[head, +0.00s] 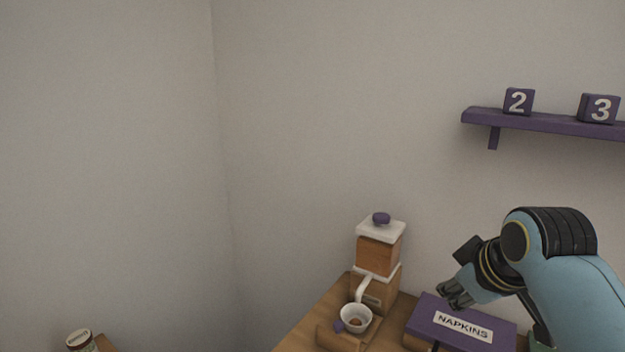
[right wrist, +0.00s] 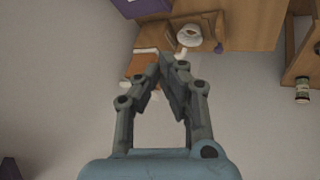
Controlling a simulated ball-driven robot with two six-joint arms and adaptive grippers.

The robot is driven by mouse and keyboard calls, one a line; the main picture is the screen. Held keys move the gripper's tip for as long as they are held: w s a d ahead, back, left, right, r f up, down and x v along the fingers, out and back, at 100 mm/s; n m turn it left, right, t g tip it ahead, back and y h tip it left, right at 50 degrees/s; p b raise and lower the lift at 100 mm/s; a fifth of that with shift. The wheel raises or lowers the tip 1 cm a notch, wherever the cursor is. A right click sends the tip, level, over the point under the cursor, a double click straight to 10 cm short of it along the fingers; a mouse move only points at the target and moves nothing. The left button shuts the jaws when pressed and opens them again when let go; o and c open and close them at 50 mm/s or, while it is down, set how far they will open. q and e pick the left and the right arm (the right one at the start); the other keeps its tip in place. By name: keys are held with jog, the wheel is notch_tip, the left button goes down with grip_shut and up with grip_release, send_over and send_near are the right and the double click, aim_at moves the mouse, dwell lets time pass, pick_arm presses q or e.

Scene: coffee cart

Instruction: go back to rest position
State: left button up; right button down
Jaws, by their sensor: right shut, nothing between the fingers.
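My right gripper (head: 455,293) is shut and empty, raised above the cart top near the napkin box in the head view. In the right wrist view its fingers (right wrist: 172,75) meet at the tips with nothing between them. My left gripper is in neither view.
A wooden grinder (head: 379,254) stands on the cart top, with a white cup (head: 356,319) at its front. A purple napkin box (head: 463,322) lies right of it. A purple shelf (head: 550,123) holds number blocks. A jar (head: 80,341) shows at lower left. The wall's left part is clear.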

jog(key=s+d+f+m+g+h, duration=0.1)
jog(key=s+d+m+g, duration=0.15)
jog(key=s, duration=1.15)
jog(key=s+d+f+m+g, duration=0.1)
jog(key=s+d+m, duration=0.15)
jog(key=s, duration=1.25)
notch_tip(320, 180, down, 41)
jog(key=s+d+m+g+b, duration=0.1)
jog(key=s+d+g+b, duration=0.1)
jog(key=b, duration=1.2)
pick_arm(q)
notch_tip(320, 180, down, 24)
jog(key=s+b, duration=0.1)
jog(key=b, duration=0.9)
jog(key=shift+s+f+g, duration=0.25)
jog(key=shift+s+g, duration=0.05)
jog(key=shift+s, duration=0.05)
pick_arm(e)
jog(key=s+f, duration=0.9)
jog(key=f, duration=0.4)
jog(key=s+f, duration=0.9)
jog(key=f, duration=0.4)
jog(key=shift+s+d+f+g, duration=0.2)
jog(key=shift+s+d+g, duration=0.05)
jog(key=shift+d+g, duration=0.2)
